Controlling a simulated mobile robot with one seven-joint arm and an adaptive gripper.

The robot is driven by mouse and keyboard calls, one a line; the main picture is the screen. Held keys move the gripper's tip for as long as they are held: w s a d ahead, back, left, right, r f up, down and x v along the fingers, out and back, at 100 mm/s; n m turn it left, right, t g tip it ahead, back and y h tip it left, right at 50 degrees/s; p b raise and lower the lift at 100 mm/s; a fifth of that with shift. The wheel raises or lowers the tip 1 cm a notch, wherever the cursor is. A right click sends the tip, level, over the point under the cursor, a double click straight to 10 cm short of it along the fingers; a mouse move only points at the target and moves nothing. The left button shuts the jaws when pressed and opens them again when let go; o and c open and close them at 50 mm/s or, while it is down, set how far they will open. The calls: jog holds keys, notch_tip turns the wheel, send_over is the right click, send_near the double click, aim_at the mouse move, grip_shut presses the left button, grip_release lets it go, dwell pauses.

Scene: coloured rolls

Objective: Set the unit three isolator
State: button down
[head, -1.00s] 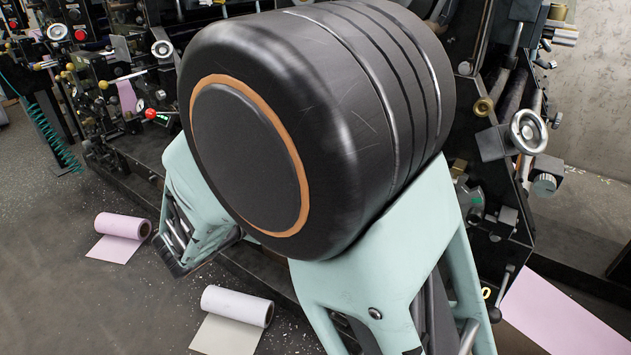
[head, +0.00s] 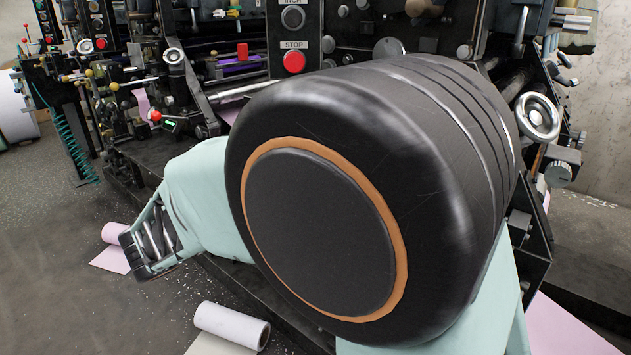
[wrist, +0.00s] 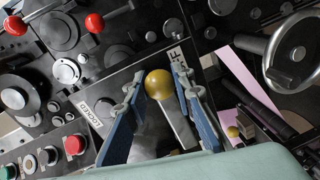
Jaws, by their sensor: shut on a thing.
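In the wrist view, a lever (wrist: 178,124) has a flat pale metal bar and a brass ball knob (wrist: 159,84) at its upper end. My gripper (wrist: 157,80) has its two blue-padded fingers on either side of this lever, shut on it near the knob. A white label (wrist: 180,62) with dark letters, partly hidden by the right finger, sits beside the knob. Another white label (wrist: 97,109) is on the panel left of the fingers. In the head view, my own large dark arm joint hides the gripper and the lever.
Red ball knobs (wrist: 94,23), a red button (wrist: 75,145) and a handwheel (wrist: 291,52) surround the fingers in the wrist view. The head view shows a red STOP button (head: 294,62) and another handwheel (head: 538,117). Paper rolls (head: 232,326) lie on the floor, with open floor at left.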

jog(key=shift+f, duration=0.1)
dwell(0.4)
jog(key=c, duration=1.6)
grip_release()
jog(key=v, duration=1.2)
